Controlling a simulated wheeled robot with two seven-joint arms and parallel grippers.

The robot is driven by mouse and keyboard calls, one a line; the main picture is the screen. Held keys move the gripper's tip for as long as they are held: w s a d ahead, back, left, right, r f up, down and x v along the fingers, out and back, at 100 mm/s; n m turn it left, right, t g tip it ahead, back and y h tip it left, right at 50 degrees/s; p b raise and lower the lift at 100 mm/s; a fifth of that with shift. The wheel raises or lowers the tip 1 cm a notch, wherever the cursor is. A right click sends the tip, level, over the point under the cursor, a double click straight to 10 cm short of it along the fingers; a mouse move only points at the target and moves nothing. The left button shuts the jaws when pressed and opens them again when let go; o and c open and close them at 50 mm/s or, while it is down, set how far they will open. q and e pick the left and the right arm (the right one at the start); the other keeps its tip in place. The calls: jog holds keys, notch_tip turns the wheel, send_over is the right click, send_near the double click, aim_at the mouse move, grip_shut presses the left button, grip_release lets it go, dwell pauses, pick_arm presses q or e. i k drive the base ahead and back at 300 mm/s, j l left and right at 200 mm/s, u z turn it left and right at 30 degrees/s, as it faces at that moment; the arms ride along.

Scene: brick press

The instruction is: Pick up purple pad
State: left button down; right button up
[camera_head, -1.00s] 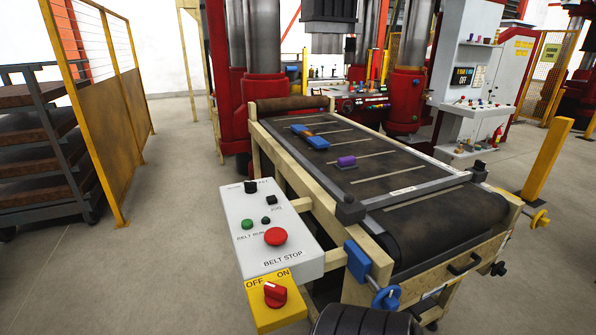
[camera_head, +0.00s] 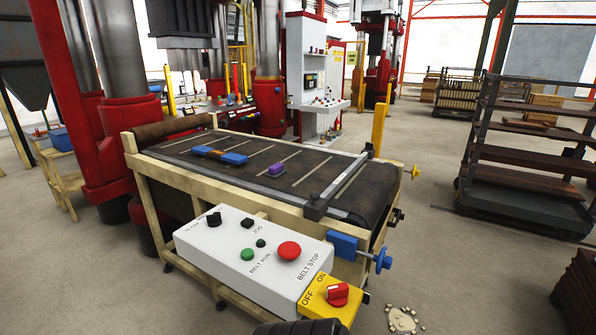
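The purple pad (camera_head: 276,169) is a small purple block lying on the dark conveyor belt (camera_head: 240,186), right of its middle. A blue piece with an orange-brown middle (camera_head: 218,155) lies on the belt to its left and farther back. Neither of my grippers can be made out. Only a dark rounded part, probably of my own body, shows at the bottom edge.
A white control box (camera_head: 247,255) with a red stop button and a yellow switch box (camera_head: 330,298) stands in front of the belt. A grey crossbar (camera_head: 337,187) spans the belt's right end. A rack (camera_head: 530,150) stands at right. White debris (camera_head: 403,319) lies on the floor.

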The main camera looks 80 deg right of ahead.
aim_at(277, 170)
jog(key=i+l+z, duration=0.15)
jog(key=i+z, duration=0.35)
jog(key=i, duration=0.25)
jog(key=i+j+z, duration=0.1)
jog(key=i+z, duration=0.4)
jog(key=i, duration=0.25)
